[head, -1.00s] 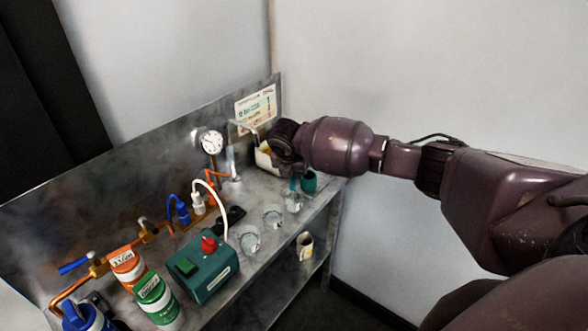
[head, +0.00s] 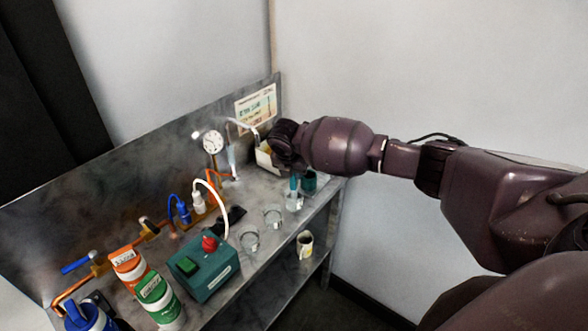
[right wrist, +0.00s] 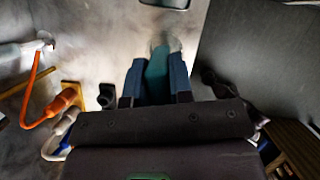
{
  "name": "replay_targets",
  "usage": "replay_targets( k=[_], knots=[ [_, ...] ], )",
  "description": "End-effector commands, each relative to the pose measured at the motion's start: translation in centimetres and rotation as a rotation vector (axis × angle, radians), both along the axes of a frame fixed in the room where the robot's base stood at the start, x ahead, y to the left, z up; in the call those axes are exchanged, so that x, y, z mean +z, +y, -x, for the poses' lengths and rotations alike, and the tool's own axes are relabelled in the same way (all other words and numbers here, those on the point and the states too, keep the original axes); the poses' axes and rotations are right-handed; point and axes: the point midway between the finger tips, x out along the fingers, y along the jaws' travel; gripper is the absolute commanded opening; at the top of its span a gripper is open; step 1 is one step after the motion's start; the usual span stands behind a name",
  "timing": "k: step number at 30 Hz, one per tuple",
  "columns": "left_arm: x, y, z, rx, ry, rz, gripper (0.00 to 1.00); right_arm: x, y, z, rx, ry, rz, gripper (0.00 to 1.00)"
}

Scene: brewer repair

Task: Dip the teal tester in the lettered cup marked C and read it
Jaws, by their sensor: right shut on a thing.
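My right gripper (head: 293,170) points down over the far end of the row of clear cups, its fingers mostly hidden by my wrist in the head view. In the right wrist view its two blue fingers (right wrist: 157,72) are shut on the teal tester (right wrist: 158,62). The tester's lower end (head: 294,184) is at the mouth of the far cup (head: 294,202); I cannot tell how deep it reaches. That cup also shows behind the tester in the right wrist view (right wrist: 172,43). A middle cup (head: 272,217) and a near cup (head: 249,240) stand apart. No cup letters are readable. My left gripper is out of view.
A white box (head: 265,158) is behind my gripper. A teal switch box (head: 208,268), a dial gauge (head: 212,142) and pipes fill the left. A mug (head: 304,244) sits on the lower shelf.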

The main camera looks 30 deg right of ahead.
Motion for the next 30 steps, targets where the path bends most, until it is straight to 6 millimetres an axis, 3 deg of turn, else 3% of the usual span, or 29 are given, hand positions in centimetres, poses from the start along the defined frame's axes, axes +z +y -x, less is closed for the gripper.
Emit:
replay_targets(
  k=[14, 30],
  knots=[
    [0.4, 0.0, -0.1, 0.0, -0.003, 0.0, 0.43, 0.0, 0.0, 0.0, 0.0, 0.0, 0.0, 0.0],
    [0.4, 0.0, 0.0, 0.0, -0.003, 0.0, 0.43, 2.1, 0.0, -0.1, 0.0, -0.001, 0.0, 0.0]
  ],
)
